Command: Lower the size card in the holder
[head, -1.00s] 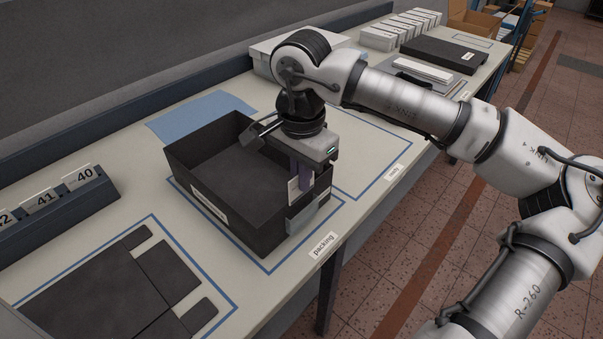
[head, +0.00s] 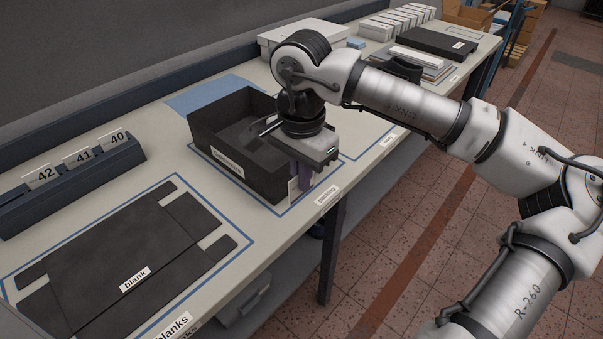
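My gripper (head: 299,183) points down at the near right end of the open black box (head: 229,155). Its dark purple fingers appear closed on a small white size card (head: 293,189), which hangs upright with its lower part showing. The card is in front of the box's end wall in this view. The grey holder on that end wall is hidden behind my fingers and the card, so I cannot tell whether the card is inside it or beside it.
A dark rack (head: 70,184) with cards 42, 41 and 40 stands at the left. A flat black blank (head: 127,257) lies in front of it. A pale lidded box (head: 312,36) and a black tray (head: 432,48) stand farther back. The table's front edge is close to the box.

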